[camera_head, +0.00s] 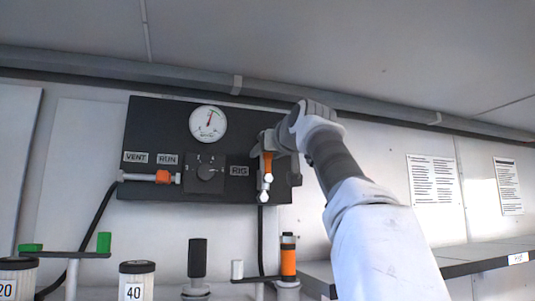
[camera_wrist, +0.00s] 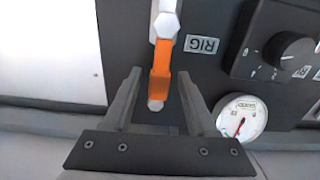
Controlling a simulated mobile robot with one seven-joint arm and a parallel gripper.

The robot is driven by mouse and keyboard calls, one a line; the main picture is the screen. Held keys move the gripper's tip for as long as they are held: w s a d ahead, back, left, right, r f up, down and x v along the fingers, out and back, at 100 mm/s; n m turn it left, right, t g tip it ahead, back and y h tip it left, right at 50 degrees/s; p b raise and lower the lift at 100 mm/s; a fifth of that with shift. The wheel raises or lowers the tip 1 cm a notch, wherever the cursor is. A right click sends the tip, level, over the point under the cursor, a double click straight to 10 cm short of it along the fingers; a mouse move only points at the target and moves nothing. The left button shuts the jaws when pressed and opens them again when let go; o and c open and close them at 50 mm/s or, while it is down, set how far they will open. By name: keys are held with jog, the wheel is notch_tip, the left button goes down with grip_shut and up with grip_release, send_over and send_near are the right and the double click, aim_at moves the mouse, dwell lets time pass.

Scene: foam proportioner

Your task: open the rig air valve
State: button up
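The rig air valve has an orange handle (camera_head: 267,162) on the black panel, right of the RIG label (camera_head: 239,171). It also shows in the wrist view (camera_wrist: 160,58), where the picture is upside down. The handle stands upright above a white hex fitting (camera_head: 268,178), in line with it. My gripper (camera_head: 267,141) is at the handle's upper end and partly hides it. In the wrist view my gripper (camera_wrist: 159,73) is open, with the handle between its fingers and a visible gap on both sides.
The panel also holds a round gauge (camera_head: 208,123), a black selector knob (camera_head: 207,172) and a second orange-handled valve (camera_head: 163,177) at left. Below stand several cylinders, including one marked 40 (camera_head: 137,281) and an orange one (camera_head: 288,258). A shelf (camera_head: 450,262) is at lower right.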

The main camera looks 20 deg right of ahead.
jog(key=s+b, duration=0.6)
jog(key=s, duration=1.1)
jog(key=shift+s, duration=0.2)
jog(key=a+f+g, duration=0.3)
jog(key=f+g, duration=0.2)
jog(key=f, duration=1.8)
jog(key=s+a+f+g, duration=0.1)
jog(key=s+f, duration=0.4)
jog(key=f, duration=0.7)
jog(key=s+a+f+g, duration=0.2)
jog(key=s+f+g, duration=0.2)
jog(key=f, duration=0.8)
jog(key=s+a+f+g, duration=0.2)
jog(key=s+f, duration=0.4)
jog(key=f, duration=0.7)
jog(key=shift+s, duration=0.4)
